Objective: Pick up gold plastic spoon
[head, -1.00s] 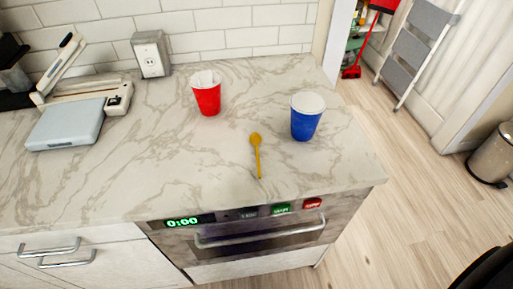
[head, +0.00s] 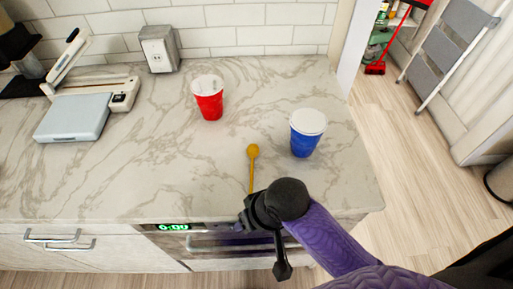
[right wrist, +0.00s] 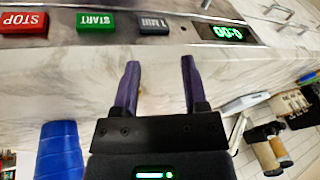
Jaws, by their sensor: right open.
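The gold plastic spoon (head: 252,165) lies on the marble counter, bowl toward the wall and handle toward the front edge. The lower end of its handle is hidden behind my right gripper and arm in the head view. My right gripper (right wrist: 160,68) is at the counter's front edge by the handle end. In the right wrist view its two purple fingers are spread apart with nothing held between them. A small yellowish sliver shows beside the left finger there, perhaps the spoon. My left gripper is not in view.
A blue cup (head: 308,135) stands right of the spoon, and a red cup (head: 208,100) stands behind it to the left. A scale-like device (head: 75,118) sits at far left. The oven's front panel (right wrist: 180,25) is close to my right gripper. Counter left of the spoon is clear.

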